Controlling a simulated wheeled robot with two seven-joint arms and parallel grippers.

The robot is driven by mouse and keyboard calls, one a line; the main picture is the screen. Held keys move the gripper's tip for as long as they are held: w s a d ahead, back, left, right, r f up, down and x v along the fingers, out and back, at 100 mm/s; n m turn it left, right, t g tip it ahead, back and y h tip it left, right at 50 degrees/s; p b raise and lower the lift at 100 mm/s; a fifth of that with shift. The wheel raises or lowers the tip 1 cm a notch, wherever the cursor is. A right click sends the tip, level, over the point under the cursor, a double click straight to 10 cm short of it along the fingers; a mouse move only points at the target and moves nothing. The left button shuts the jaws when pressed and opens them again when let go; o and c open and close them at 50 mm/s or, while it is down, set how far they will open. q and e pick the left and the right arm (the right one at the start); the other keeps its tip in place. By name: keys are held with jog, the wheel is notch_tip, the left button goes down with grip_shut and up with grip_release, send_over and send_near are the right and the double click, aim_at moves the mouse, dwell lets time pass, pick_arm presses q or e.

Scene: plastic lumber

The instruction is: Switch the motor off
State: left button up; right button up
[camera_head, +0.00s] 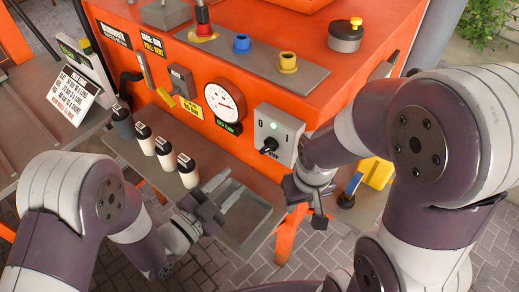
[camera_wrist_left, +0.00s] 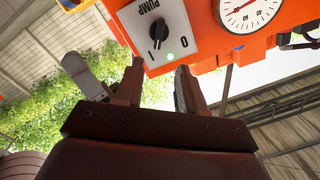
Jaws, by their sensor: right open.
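A grey switch box (camera_head: 283,128) is on the orange machine's front. It has 0 and 1 marks, a black knob (camera_head: 268,146) and a lit green lamp (camera_head: 273,126). My left gripper (camera_head: 225,192) is open and empty, in front of and below the machine's front. My right gripper (camera_head: 305,192) is open below the PUMP box, apart from the knob.
A round gauge (camera_head: 224,103) is between the boxes. An instruction sign (camera_head: 74,94) is at left. Coloured knobs (camera_head: 241,43) are on top. Paved floor shows below.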

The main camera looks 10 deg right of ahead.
aim_at(266, 150)
pick_arm(q)
jog(key=p+x, duration=0.2)
jog(key=x, duration=0.9)
jog(key=shift+s, duration=0.1)
jog(key=shift+d+r, duration=0.1)
jog(key=shift+d, duration=0.25)
pick_arm(e)
jog(key=shift+s+d+r, duration=0.1)
jog(key=shift+s+r, duration=0.05)
jog(key=shift+r, duration=0.45)
jog(key=shift+s+d+r, duration=0.1)
jog(key=shift+s+r, duration=0.05)
jog(key=shift+r, duration=0.4)
pick_arm(q)
grip_shut()
pick_arm(e)
jog(key=shift+w, duration=0.1)
